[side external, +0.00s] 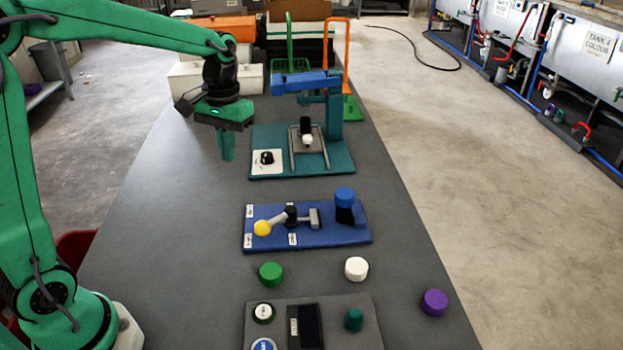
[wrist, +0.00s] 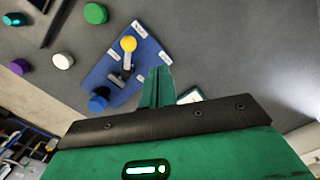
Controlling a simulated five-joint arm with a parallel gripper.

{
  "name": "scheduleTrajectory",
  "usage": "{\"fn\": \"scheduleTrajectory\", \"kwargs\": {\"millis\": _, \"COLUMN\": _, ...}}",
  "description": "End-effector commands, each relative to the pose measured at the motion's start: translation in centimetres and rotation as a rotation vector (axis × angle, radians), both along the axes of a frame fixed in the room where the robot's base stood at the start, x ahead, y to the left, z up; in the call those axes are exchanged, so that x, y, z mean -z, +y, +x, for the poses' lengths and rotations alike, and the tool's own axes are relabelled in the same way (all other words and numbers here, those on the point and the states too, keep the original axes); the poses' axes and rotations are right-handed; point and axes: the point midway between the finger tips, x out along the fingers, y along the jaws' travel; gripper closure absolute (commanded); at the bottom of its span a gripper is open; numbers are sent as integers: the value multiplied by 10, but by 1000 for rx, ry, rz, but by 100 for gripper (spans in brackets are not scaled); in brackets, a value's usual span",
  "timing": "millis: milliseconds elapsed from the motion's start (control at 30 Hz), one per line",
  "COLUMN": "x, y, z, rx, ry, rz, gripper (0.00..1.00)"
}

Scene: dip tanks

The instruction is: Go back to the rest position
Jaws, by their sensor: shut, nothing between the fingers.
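My green gripper (side external: 227,150) hangs fingers down above the grey table (side external: 165,210), left of the teal fixture board (side external: 340,163). Its fingers are together with nothing between them. In the wrist view my gripper (wrist: 158,75) also shows its fingers closed, with the blue board (wrist: 98,75) beyond them. No object is held.
The blue board carries a yellow-knobbed lever (side external: 263,228) and a blue cap (side external: 345,195). Green (side external: 271,273), white (side external: 356,268) and purple (side external: 434,302) caps stand near a grey panel (side external: 363,340). White boxes (side external: 190,77) and racks stand behind. The table's left side is clear.

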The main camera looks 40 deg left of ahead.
Motion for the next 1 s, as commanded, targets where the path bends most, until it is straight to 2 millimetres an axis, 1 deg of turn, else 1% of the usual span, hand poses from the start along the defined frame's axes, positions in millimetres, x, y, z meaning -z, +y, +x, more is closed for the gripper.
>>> {"fn": "scheduleTrajectory", "kwargs": {"millis": 33, "x": -8, "y": -3, "z": -8, "rx": 13, "ry": -27, "rz": 2, "gripper": 100}}
{"fn": "scheduleTrajectory", "kwargs": {"millis": 200, "x": -26, "y": -10, "z": -32, "rx": 52, "ry": -107, "rz": 9, "gripper": 100}}
{"fn": "scheduleTrajectory", "kwargs": {"millis": 500, "x": -47, "y": -21, "z": -76, "rx": 123, "ry": -246, "rz": 23, "gripper": 100}}
{"fn": "scheduleTrajectory", "kwargs": {"millis": 733, "x": -54, "y": -28, "z": -110, "rx": 175, "ry": -353, "rz": 36, "gripper": 100}}
{"fn": "scheduleTrajectory", "kwargs": {"millis": 1000, "x": -52, "y": -35, "z": -146, "rx": 237, "ry": -475, "rz": 53, "gripper": 100}}
